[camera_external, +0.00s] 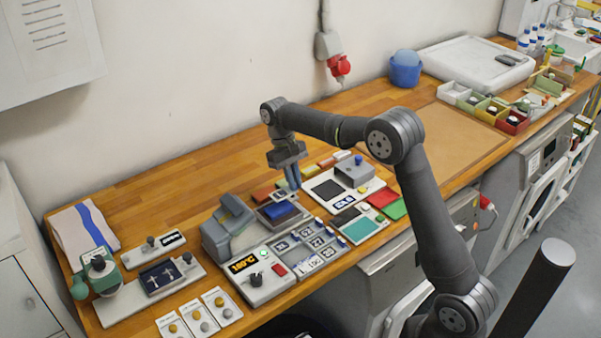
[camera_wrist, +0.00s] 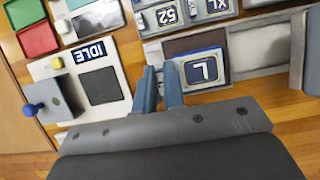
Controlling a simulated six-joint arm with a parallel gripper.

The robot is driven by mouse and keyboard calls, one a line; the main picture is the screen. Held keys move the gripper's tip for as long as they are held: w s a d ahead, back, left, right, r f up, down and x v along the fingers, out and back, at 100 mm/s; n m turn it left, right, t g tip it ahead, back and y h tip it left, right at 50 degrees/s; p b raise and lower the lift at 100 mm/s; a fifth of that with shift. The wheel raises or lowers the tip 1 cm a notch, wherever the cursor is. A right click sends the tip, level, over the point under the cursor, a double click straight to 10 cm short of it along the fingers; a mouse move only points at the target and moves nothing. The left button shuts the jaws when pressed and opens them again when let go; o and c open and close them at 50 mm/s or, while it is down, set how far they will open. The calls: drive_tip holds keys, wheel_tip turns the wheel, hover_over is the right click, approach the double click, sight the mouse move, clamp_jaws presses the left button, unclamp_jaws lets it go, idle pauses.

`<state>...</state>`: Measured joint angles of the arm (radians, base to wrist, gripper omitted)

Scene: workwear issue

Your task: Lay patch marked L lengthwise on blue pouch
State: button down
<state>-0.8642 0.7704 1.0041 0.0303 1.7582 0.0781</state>
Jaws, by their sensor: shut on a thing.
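The patch marked L (camera_wrist: 203,70) is dark blue with a white border and white letter. In the wrist view it shows beside the fingertips, over a dark plate. My gripper (camera_wrist: 162,72) is shut on this patch at its left edge in that view; the contact itself is hard to see. In the external view my gripper (camera_external: 293,180) points down just above the press bed. A blue piece that looks like the blue pouch (camera_external: 280,210) lies there, below the fingers. Whether the patch touches it I cannot tell.
A rack of marked patches (camera_external: 306,246) lies in front of the press (camera_external: 228,222). A board with an IDLE display (camera_external: 344,200) stands to the right, with red and green pads (camera_external: 393,208) beside it. A control box (camera_external: 258,276) stands at the front.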

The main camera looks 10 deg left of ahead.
drive_tip(key=shift+s+a+f, duration=0.1)
drive_tip(key=shift+a+f, duration=0.2)
drive_tip(key=shift+f, duration=1.85)
drive_tip(key=shift+f, duration=0.1)
drive_tip(key=c, duration=1.5)
unclamp_jaws()
drive_tip(key=v, duration=1.2)
